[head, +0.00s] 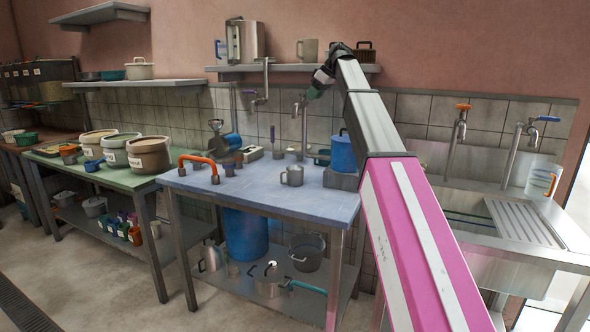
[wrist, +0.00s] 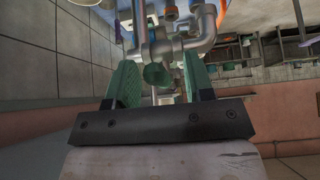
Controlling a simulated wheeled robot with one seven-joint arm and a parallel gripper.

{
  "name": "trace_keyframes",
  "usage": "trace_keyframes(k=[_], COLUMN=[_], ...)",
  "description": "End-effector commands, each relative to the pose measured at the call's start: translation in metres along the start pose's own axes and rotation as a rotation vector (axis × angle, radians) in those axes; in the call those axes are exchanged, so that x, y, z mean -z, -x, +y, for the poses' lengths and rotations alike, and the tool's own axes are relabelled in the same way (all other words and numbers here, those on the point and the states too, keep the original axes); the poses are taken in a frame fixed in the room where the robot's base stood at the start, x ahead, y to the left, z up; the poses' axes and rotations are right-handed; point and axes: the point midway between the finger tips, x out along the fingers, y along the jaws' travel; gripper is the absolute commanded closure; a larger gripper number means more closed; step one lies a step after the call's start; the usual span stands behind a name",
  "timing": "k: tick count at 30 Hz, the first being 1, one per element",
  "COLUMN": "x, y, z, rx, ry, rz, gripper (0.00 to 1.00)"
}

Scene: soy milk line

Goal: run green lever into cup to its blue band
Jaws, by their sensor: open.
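My gripper (head: 318,85) is up at a tap standing behind the blue-topped table. In the wrist view, its two green fingers stand apart (wrist: 160,68). A small green piece, which looks like the green lever (wrist: 155,74), sits between them in front of the grey tap pipe (wrist: 182,45). I cannot tell whether either finger touches it. In the head view, the tap's spout (head: 304,125) comes down behind the table, and the lever is hidden by my gripper. A grey metal cup (head: 292,176) stands upright on the table, left of my arm. No blue band shows on it.
On the blue-topped table (head: 265,205) are an orange bent pipe (head: 199,160), a grinder and a blue container (head: 343,152). A shelf (head: 290,68) with a steel pitcher is above. A sink with orange- and blue-levered taps is right. The table's front is clear.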

Motion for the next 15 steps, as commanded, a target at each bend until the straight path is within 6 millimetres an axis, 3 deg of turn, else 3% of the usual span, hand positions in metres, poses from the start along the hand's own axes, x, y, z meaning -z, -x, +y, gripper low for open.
trace_keyframes(k=[15], x=[0.030], y=[0.042], z=[0.001], rx=[-0.001], ry=[0.000], rz=[0.000], gripper=[0.52])
